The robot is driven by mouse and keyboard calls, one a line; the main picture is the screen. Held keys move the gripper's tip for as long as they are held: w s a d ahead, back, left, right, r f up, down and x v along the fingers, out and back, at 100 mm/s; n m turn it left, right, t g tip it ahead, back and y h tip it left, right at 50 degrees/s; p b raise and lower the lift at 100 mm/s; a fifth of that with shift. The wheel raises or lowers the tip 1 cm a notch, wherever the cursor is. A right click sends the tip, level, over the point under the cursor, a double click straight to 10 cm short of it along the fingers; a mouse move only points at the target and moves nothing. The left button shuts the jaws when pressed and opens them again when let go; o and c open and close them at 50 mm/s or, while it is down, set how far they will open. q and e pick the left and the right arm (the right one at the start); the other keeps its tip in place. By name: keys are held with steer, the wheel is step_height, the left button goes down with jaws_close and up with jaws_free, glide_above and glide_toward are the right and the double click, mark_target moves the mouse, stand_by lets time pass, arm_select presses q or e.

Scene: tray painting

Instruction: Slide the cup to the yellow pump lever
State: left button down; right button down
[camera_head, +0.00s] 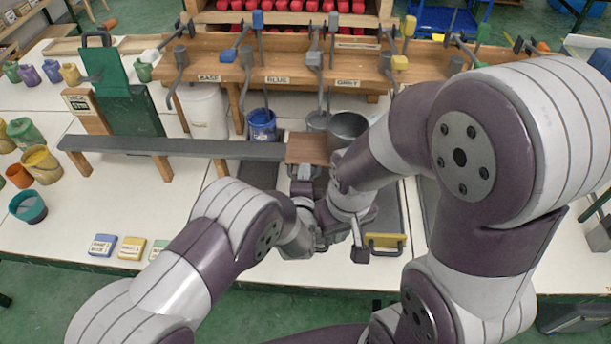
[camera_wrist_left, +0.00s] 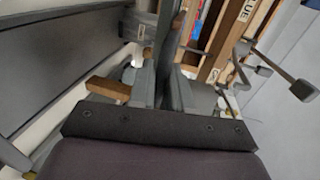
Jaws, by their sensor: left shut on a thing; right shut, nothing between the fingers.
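A grey metal cup (camera_head: 349,126) stands open-topped at the right end of the brown board, below the pump row. The yellow pump lever (camera_head: 400,63) is up and to its right. My left gripper (camera_head: 306,172) is at the brown board's near edge, just left of and below the cup. My right gripper (camera_head: 360,250) is lower, beside a yellow block with a dark handle, and is shut and empty.
A long grey rail (camera_head: 170,147) runs left from the brown board (camera_head: 307,147). The yellow block (camera_head: 384,240) lies at the front. My right arm covers the area right of the cup.

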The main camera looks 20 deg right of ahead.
arm_select(q)
steer(key=shift+s+d, duration=0.15)
steer(key=shift+d, duration=0.05)
stand_by(0.3)
steer(key=c, duration=1.2)
jaws_free()
steer(key=shift+c, duration=0.2)
steer(key=v, duration=1.2)
steer(key=shift+s+b, duration=0.3)
steer(key=shift+b, duration=0.1)
steer(key=shift+a, duration=0.15)
